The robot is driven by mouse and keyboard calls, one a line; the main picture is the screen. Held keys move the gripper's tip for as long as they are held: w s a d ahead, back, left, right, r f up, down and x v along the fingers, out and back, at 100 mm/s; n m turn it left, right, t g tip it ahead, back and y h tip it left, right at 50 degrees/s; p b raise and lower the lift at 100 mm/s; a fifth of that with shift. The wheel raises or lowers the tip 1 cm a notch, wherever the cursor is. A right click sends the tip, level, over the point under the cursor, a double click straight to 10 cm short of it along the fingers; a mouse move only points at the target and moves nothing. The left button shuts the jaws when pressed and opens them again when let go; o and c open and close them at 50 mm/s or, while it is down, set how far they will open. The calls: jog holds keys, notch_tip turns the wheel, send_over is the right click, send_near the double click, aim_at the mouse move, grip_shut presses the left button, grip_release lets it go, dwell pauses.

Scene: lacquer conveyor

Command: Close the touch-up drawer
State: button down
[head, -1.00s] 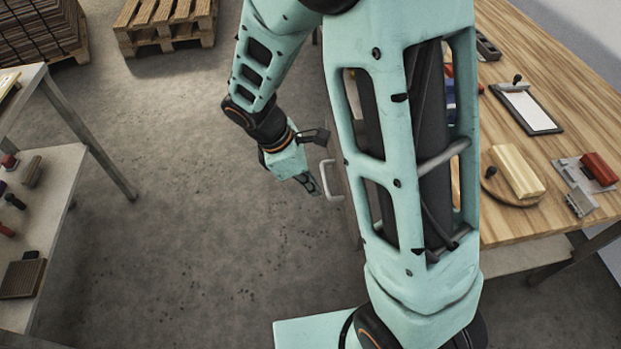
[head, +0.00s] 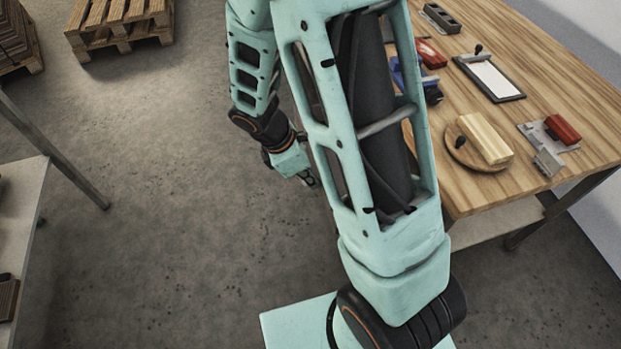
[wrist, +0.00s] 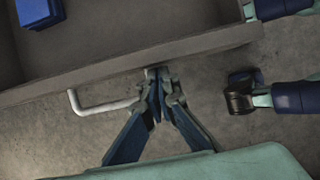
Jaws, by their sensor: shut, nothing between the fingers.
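The touch-up drawer (wrist: 150,55) shows in the wrist view as a grey open-topped box, with its front wall running across the picture. A pale bar handle (wrist: 104,106) sticks out from that front. My gripper (wrist: 158,76) is shut and empty, its fingertips at the drawer front just right of the handle. They look to be at or very near the front; contact is not certain. In the head view my gripper (head: 309,181) is low beside the wooden table, and my arm hides the drawer and handle.
A blue block (wrist: 40,12) lies inside the drawer. The wooden table (head: 545,95) holds a clipboard (head: 489,78), a cream block on a round board (head: 484,139) and a red-handled tool (head: 562,129). A grey bench (head: 20,195) stands left. Open floor (head: 170,200) lies between.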

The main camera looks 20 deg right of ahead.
jog(key=d+p, duration=0.2)
jog(key=d, duration=1.9)
jog(key=shift+d+p, duration=0.25)
jog(key=shift+p, duration=0.15)
